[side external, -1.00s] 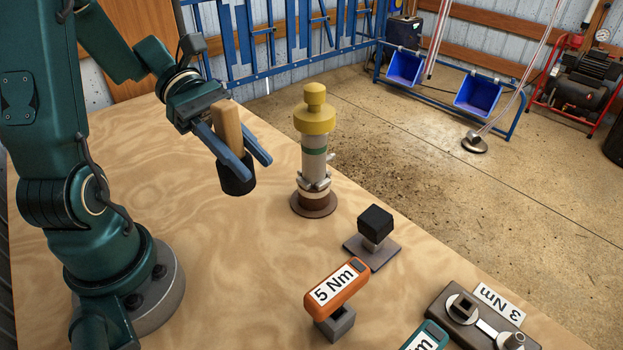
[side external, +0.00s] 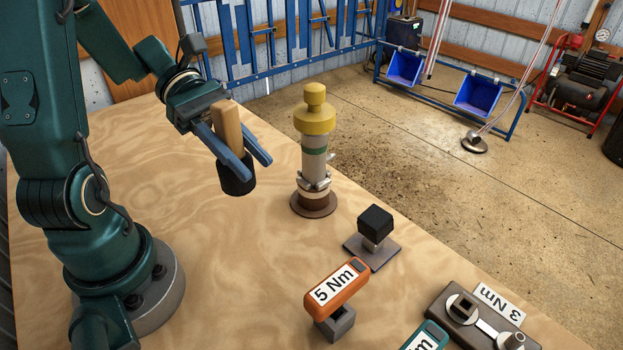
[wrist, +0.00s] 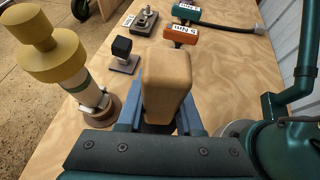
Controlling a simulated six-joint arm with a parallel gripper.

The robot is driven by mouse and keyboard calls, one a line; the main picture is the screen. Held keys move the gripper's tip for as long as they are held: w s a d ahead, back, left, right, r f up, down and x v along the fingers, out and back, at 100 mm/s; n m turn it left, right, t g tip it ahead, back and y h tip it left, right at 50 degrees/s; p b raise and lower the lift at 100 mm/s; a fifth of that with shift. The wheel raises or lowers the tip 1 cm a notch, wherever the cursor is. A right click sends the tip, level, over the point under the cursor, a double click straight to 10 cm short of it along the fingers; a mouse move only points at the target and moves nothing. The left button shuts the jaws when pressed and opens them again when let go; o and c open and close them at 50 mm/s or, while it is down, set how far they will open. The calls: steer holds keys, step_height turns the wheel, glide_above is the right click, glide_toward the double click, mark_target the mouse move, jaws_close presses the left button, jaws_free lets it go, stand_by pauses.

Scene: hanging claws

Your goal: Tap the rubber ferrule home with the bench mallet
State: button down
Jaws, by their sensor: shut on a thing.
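My gripper (side external: 247,161) is shut on the bench mallet, its blue fingers on either side of the pale wooden handle (side external: 228,127). The mallet's black head (side external: 236,179) hangs below the fingers; its clearance above the bench is hard to judge. In the wrist view the handle (wrist: 168,88) fills the middle and hides the head. To the right of the mallet, apart from it, an upright pale column (side external: 314,158) with a green band stands on a round brown base. A stepped yellow piece (side external: 314,118) sits on top, possibly the rubber ferrule; its seating gap is not clear.
A black cube on a small stand (side external: 375,224) is right of the column. An orange 5 Nm tool (side external: 337,287), a teal tool (side external: 427,337) and a dark block with metal fittings (side external: 476,318) lie nearer the front right. The plywood bench (side external: 215,260) is clear at front centre.

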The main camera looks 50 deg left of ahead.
stand_by(0.5)
steer(key=w+d+r+n+t, duration=0.2)
steer(key=w+d+r, duration=0.1)
steer(key=w+d, duration=0.3)
steer(key=w+d+r+n+t+y, duration=0.1)
steer(key=w+d+r, duration=0.2)
steer(key=w+d, duration=0.4)
steer(key=d, duration=0.3)
steer(key=shift+w+d+r+n+t, duration=0.15)
steer(key=shift+d+n+t, duration=0.1)
steer(key=shift+n+t, duration=0.15)
steer(key=shift+f, duration=2.25)
